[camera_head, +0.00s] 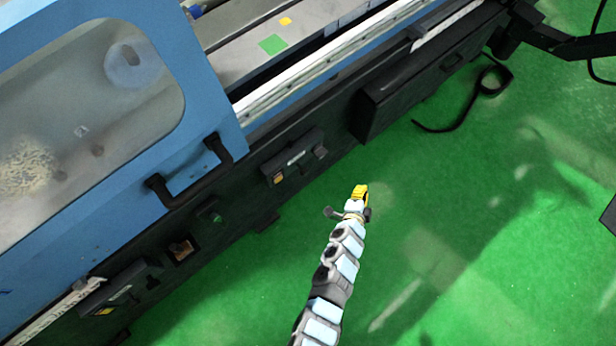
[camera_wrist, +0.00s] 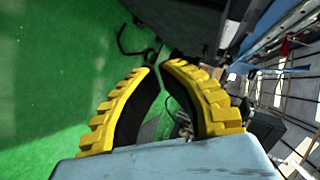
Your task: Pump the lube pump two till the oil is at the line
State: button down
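My gripper (camera_head: 360,192) has yellow ribbed fingers and hangs over the green floor, in front of the machine and apart from it. In the wrist view my gripper (camera_wrist: 161,68) shows its two curved fingers with tips close together. I cannot tell whether the tips touch; nothing is seen held. No lube pump, oil level or line can be made out for certain. A small dark recess with a brownish inside (camera_head: 183,248) sits low on the machine's front. Dark units with yellow labels are on the same front, one at mid-picture (camera_head: 293,157) and one at lower left (camera_head: 117,292).
The blue grinder door (camera_head: 205,90) with a window and black handle (camera_head: 190,172) stands at left. A black box (camera_head: 415,85) juts from the machine's front. A black hose (camera_head: 468,117) lies on the floor beyond. The green floor (camera_head: 450,240) at right is mostly clear.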

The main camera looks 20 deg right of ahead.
jog(key=w+a+f+m+t+y+b, duration=0.1)
jog(key=a+f+m+y+b, duration=0.35)
jog(key=f+b, duration=0.35)
jog(key=w+a+f+m+t+y+b, duration=0.15)
jog(key=a+f+m+y+b, duration=0.35)
jog(key=f, duration=0.6)
notch_tip(320, 180, up, 8)
jog(key=t+y+b, duration=0.4)
jog(key=t+b, duration=0.1)
jog(key=b, duration=0.2)
jog(key=shift+s+d+f+m+t+y+b, duration=0.25)
jog(key=shift+m+t+y+b, duration=0.1)
jog(key=shift+m+b, duration=0.1)
jog(key=shift+w, duration=0.1)
jog(key=b, duration=0.4)
send_near(304, 172)
jog(key=w+a+f, duration=0.2)
jog(key=w+f, duration=0.1)
jog(key=w, duration=0.3)
jog(key=shift+w+a+r, duration=0.1)
jog(key=shift+w+a, duration=0.05)
jog(key=shift+w, duration=0.6)
jog(key=shift+w, duration=0.1)
